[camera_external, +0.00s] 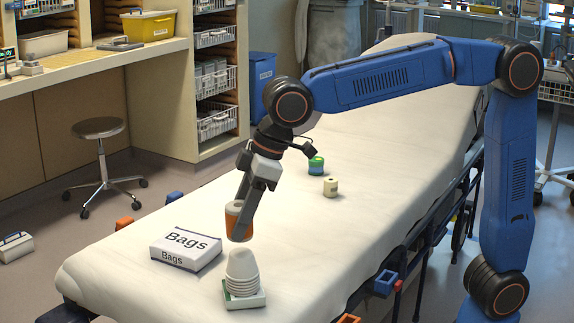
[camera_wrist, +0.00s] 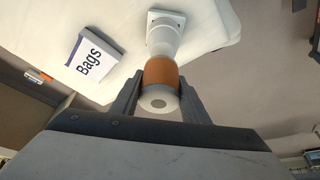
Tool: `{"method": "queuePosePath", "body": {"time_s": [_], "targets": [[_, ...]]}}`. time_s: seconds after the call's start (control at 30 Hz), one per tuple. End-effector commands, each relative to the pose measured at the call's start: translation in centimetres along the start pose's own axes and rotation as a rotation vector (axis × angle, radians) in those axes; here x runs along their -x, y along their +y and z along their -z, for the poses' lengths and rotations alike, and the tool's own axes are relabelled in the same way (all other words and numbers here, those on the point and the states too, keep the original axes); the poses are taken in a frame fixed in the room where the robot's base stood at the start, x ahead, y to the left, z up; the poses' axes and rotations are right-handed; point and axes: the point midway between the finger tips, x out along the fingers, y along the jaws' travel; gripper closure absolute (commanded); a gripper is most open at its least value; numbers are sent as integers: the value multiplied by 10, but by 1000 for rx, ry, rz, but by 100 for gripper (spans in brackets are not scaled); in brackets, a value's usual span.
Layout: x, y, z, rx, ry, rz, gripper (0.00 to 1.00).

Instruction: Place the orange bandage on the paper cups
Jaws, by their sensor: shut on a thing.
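My gripper (camera_external: 240,224) is shut on the orange bandage (camera_external: 231,216), a short roll with a pale end, and holds it above the stretcher. In the wrist view the orange bandage (camera_wrist: 161,74) sits between the two fingers of my gripper (camera_wrist: 160,92), with its pale round end towards the camera. The paper cups (camera_external: 242,268) are a white upside-down stack on a small square base on the stretcher, below and close to the bandage in the external view. In the wrist view the paper cups (camera_wrist: 165,38) are partly hidden behind the bandage.
A white box marked Bags (camera_external: 186,248) lies left of the cups. A green and blue roll (camera_external: 316,166) and a cream roll (camera_external: 330,187) stand farther back on the stretcher (camera_external: 300,235). A stool (camera_external: 100,150) and shelves stand off to the left.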

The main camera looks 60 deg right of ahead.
Motion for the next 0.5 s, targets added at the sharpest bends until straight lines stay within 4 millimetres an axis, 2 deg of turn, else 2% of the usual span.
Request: {"method": "queuePosePath", "body": {"time_s": [0.27, 0.5], "targets": [[-29, 0, -13, 0, -2, 0, 81], [-32, 0, -13, 0, 0, 0, 81]]}}
